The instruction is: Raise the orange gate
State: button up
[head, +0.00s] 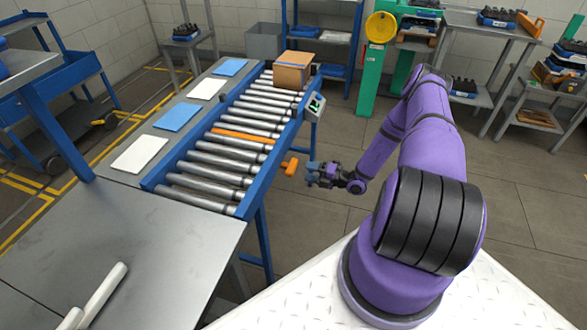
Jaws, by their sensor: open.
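The orange gate (243,137) is a thin bar lying across the roller conveyor (226,158), low between the metal rollers. An orange handle (291,166) sticks out beside the conveyor's blue right rail; whether it joins the gate is not clear. My gripper (311,174) is open, just right of the handle, with its fingers pointing left toward it. A small gap seems to show between the fingertips and the handle. Nothing shows between the fingers.
A cardboard box (292,70) sits on the rollers at the far end, beyond the gate. A small control box (315,107) is on the right rail. Blue and white sheets lie on the left side table. A grey table (150,255) stands at front left.

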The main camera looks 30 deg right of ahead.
aim_at(294, 168)
jog(key=x, duration=0.6)
jog(key=shift+w+a, duration=0.25)
jog(key=shift+w, duration=0.1)
jog(key=shift+c, duration=0.2)
